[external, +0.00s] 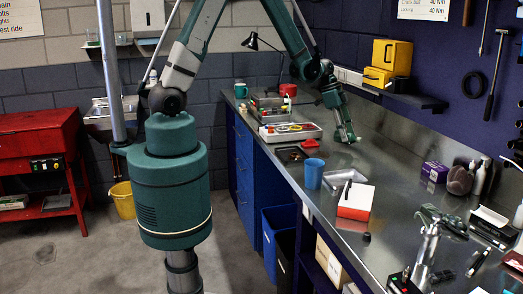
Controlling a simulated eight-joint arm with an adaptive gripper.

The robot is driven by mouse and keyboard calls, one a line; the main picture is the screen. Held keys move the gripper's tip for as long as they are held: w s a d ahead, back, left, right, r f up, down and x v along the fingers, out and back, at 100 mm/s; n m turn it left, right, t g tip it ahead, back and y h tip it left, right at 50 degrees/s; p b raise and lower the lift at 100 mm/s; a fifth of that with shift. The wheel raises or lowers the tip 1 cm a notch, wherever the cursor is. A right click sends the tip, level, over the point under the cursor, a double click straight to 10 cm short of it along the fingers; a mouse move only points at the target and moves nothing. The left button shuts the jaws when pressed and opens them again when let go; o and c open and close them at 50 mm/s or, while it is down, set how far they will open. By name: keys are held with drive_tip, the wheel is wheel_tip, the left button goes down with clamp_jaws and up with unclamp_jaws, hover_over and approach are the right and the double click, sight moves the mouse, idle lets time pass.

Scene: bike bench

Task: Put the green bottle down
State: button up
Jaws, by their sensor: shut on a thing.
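My gripper (346,132) is at the end of my green arm, low over the back middle of the metal bench (385,158). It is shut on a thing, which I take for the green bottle. The bottle is too small and too close in colour to my gripper to make out its shape. I cannot tell whether its bottom touches the bench top.
A blue cup (313,173), a grey tray (345,178) and a red-and-white box (356,201) stand in front of my gripper. A parts tray (290,132) lies left. Bare metal lies between.

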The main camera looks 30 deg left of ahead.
drive_tip(key=shift+f, duration=1.05)
drive_tip(key=shift+f, duration=0.15)
drive_tip(key=o, duration=0.9)
drive_tip(key=shift+r, duration=0.2)
drive_tip(key=shift+v, duration=6)
drive_tip(key=shift+a, duration=0.1)
